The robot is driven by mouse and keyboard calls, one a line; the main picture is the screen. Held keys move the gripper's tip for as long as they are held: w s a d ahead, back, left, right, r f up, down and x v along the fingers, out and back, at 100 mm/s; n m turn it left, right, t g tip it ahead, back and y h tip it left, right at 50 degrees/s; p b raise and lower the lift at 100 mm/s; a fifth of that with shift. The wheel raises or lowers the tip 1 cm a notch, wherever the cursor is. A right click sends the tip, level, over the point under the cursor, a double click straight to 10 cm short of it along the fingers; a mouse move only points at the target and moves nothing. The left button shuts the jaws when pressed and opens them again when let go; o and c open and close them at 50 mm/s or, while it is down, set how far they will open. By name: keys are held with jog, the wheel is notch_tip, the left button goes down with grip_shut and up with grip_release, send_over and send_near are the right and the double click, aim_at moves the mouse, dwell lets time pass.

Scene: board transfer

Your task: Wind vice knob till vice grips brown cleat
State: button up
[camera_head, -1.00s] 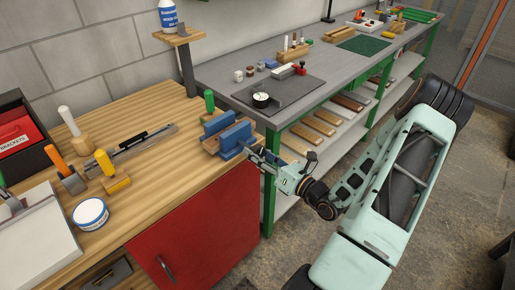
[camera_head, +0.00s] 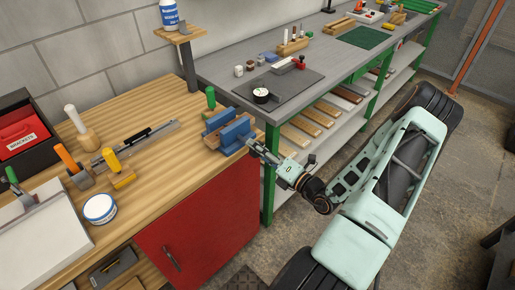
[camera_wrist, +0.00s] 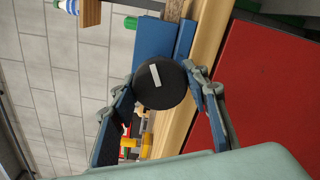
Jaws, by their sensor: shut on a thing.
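The blue vice (camera_head: 236,134) stands at the right end of the wooden bench, with its jaws side by side. A brown piece, seemingly the cleat (camera_head: 211,141), shows at the jaws; how tightly they hold it cannot be told. In the wrist view the round black vice knob (camera_wrist: 160,92) with a pale bar mark faces me, in front of the blue jaws (camera_wrist: 152,42). My gripper (camera_head: 254,147) is at the vice's front; in the wrist view its fingers (camera_wrist: 162,80) are on both sides of the knob, shut on it.
A green-handled tool (camera_head: 210,98) stands close behind the vice. A yellow-handled tool (camera_head: 112,160), a white tub (camera_head: 100,208) and a long metal tool (camera_head: 140,142) lie to the left. A red cabinet front (camera_head: 200,230) is below. The grey bench (camera_head: 225,75) is beyond.

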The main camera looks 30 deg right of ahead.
dwell(0.4)
jog(key=o, duration=1.2)
jog(key=v, duration=1.2)
